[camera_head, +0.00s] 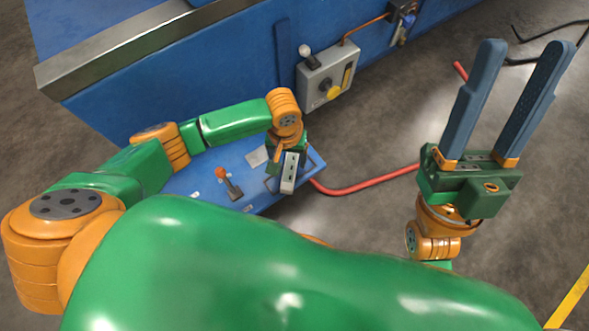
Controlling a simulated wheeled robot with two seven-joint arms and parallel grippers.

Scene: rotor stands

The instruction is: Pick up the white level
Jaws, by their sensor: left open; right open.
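A pale grey-white block with dark spots (290,172) shows at the right end of the low blue platform (203,188); it looks like the white level. My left gripper (286,158) is right at this block, pointing down, and is open. Its fingers are mostly hidden, and I cannot tell whether they touch the block. My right gripper (526,46) is open and empty at the upper right, its two long dark blue fingers pointing up and well apart, far from the block.
An orange-knobbed lever (229,183) and a flat grey plate (257,156) are on the platform. A grey control box (328,77) with a white-knobbed lever (305,54) is on the blue wall behind. A red hose (370,185) crosses the floor.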

